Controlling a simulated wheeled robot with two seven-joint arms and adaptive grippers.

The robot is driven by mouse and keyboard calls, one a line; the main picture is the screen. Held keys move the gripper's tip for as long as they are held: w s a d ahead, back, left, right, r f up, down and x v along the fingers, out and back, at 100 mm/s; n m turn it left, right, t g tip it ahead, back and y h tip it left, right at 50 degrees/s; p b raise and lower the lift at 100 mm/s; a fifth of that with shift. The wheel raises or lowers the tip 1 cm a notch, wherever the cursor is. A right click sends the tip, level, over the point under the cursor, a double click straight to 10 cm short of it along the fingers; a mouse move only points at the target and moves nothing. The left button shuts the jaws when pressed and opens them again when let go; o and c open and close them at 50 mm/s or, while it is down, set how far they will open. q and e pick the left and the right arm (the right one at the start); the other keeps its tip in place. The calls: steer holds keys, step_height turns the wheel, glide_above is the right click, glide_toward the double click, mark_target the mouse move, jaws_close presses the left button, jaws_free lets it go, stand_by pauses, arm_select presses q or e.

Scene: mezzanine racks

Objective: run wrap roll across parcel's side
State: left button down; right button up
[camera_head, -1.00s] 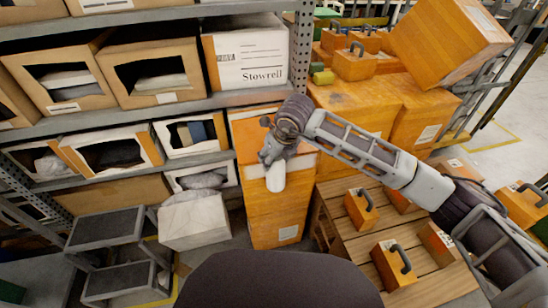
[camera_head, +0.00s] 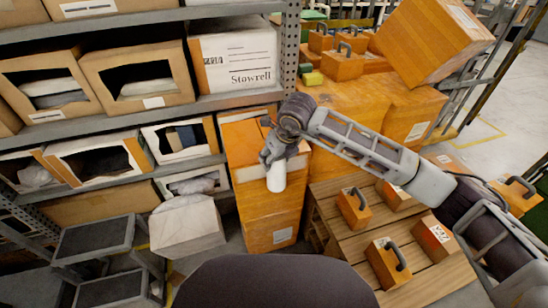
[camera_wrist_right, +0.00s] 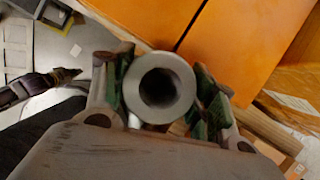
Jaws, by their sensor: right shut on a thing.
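The wrap roll (camera_head: 276,178) is a short white cylinder in my right gripper (camera_head: 275,160), in front of the parcel. In the wrist view, the roll's hollow pale end (camera_wrist_right: 176,76) sits between the two fingers of the right gripper (camera_wrist_right: 160,95), which is shut on it. The parcel (camera_head: 265,212) is a tall orange box standing by the rack, with a pale band across its upper part at the roll's height. I cannot tell whether the roll touches it. A dark gripper, seemingly my left (camera_wrist_right: 62,77), shows small at the wrist view's left; its jaws are unclear.
A grey rack (camera_head: 235,98) with open boxes stands at the left and behind. A wooden pallet (camera_head: 335,222) with several small handled orange cases lies right of the parcel. A pale box (camera_head: 187,226) and a grey step stool (camera_head: 95,237) stand left.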

steer(key=shift+w+d, duration=0.1)
steer(key=shift+w+d+b, duration=0.25)
steer(key=shift+d+b, duration=0.2)
steer(key=shift+d, duration=0.85)
steer(key=shift+d, duration=0.1)
steer(key=shift+w+d+b, duration=0.2)
steer(key=shift+w+d, duration=0.1)
steer(key=shift+d, duration=0.35)
steer(key=shift+w+d+b, duration=0.2)
steer(key=shift+w+d, duration=0.1)
steer(key=shift+d, duration=0.35)
steer(key=shift+d, duration=0.15)
steer(key=shift+w+d+b, duration=0.2)
steer(key=shift+d, duration=0.45)
steer(key=shift+w+d+b, duration=0.15)
steer(key=shift+w+d, duration=0.05)
steer(key=shift+d, duration=0.6)
